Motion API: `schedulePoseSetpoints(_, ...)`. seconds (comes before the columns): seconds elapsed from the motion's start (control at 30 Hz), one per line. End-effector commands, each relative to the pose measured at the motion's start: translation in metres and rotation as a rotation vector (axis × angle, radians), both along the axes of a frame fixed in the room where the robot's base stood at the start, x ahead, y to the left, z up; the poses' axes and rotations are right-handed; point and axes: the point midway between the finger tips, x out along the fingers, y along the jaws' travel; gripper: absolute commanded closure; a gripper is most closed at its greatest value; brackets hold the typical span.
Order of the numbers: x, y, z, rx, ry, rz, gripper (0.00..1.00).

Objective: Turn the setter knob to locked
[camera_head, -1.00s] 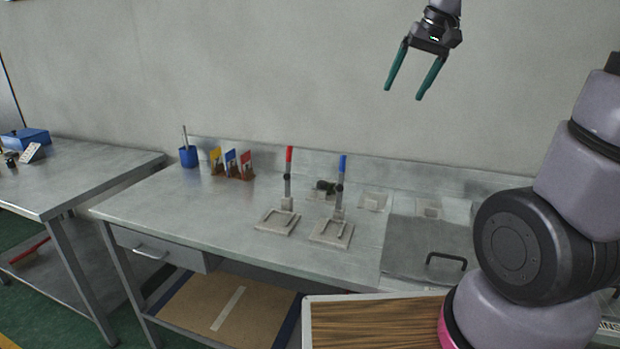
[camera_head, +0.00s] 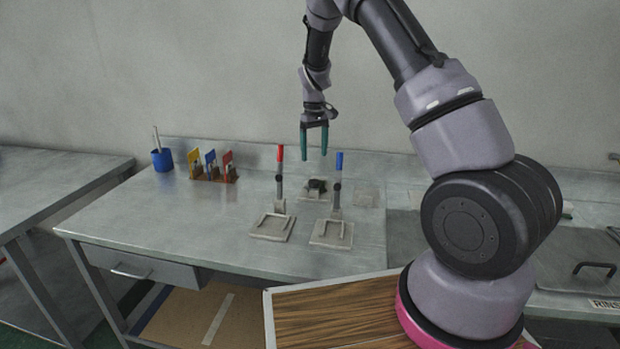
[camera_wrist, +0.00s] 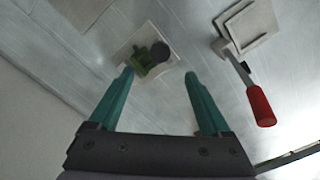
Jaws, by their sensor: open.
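A small dark green fixture with a dark round knob, which looks like the setter, sits on a pale square plate (camera_head: 309,196) near the back of the workbench. In the wrist view the dark knob (camera_wrist: 160,51) sticks out from the green body (camera_wrist: 146,62). I cannot tell its setting. My gripper (camera_head: 314,157) is open and empty, pointing down above the setter and apart from it. In the wrist view my gripper (camera_wrist: 158,76) has its two teal fingers spread, with the setter beyond the fingertips.
A red-handled upright lever (camera_head: 280,154) and a blue-handled one (camera_head: 339,161) stand on plates in front of the setter, left and right. A blue cup (camera_head: 162,160) and a rack of coloured tags (camera_head: 211,166) stand at the back left. The front left benchtop is clear.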

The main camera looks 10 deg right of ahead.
Motion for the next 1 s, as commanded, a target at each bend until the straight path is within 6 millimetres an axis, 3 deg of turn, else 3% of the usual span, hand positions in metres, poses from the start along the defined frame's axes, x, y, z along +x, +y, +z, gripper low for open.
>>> schedulePoseSetpoints(0.5,-0.001,0.0,-0.087,-0.001,0.002,-0.003,0.18)
schedulePoseSetpoints(0.7,-0.001,0.0,-0.099,0.0,0.0,-0.003,0.18)
schedulePoseSetpoints(0.97,-0.001,0.0,-0.1,0.0,0.0,-0.003,0.18)
schedulePoseSetpoints(1.0,-0.001,0.0,-0.1,0.0,0.0,-0.003,0.34)
